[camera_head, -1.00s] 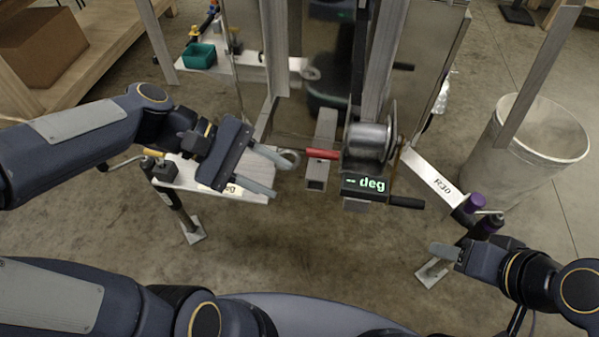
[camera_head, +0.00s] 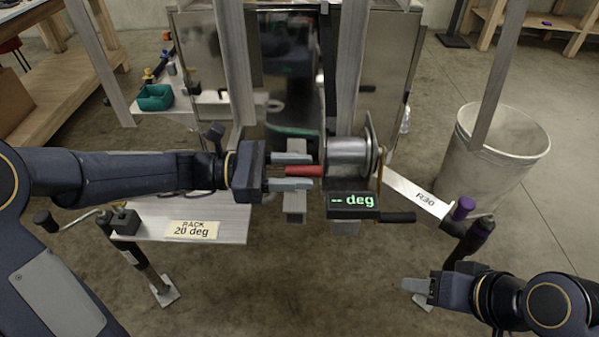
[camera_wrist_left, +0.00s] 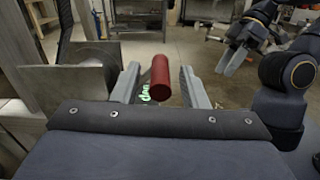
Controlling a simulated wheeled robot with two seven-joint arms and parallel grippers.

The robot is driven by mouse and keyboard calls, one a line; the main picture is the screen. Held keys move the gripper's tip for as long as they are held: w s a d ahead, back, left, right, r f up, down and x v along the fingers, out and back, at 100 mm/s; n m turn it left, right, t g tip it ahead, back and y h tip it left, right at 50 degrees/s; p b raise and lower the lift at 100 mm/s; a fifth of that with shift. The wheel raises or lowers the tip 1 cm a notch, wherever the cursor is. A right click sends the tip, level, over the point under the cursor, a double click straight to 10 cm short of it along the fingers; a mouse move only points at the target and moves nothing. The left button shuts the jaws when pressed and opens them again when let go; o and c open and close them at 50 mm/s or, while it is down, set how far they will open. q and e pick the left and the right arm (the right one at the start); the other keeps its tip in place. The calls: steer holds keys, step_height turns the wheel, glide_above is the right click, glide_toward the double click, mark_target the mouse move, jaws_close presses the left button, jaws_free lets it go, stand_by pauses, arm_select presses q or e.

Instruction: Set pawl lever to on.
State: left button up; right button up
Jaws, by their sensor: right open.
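The red pawl lever (camera_head: 305,171) sticks out to the left from the metal winch drum (camera_head: 348,158) on the trailer post. My left gripper (camera_head: 290,171) is open, with one finger on each side of the lever's end. In the left wrist view the red lever (camera_wrist_left: 161,77) shows between the two open fingers (camera_wrist_left: 160,88), with a gap on each side. My right gripper (camera_head: 418,287) is low at the right, away from the winch, and open.
A plate labelled "RACK 20 deg" (camera_head: 193,230) lies below my left arm. A black crank handle (camera_head: 398,217) and a bar marked R30 (camera_head: 417,197) extend right of the winch. A grey bin (camera_head: 500,160) stands at the right. A teal tray (camera_head: 155,97) is at back left.

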arm_select(q)
steer(key=shift+d, duration=0.4)
steer(key=shift+s, duration=0.1)
jaws_close()
steer(key=w+r+n+p, duration=0.2)
steer(key=w+n+p, duration=0.8)
steer(key=p, duration=1.1)
steer(key=shift+r+n, duration=0.2)
steer(key=shift+n, duration=0.1)
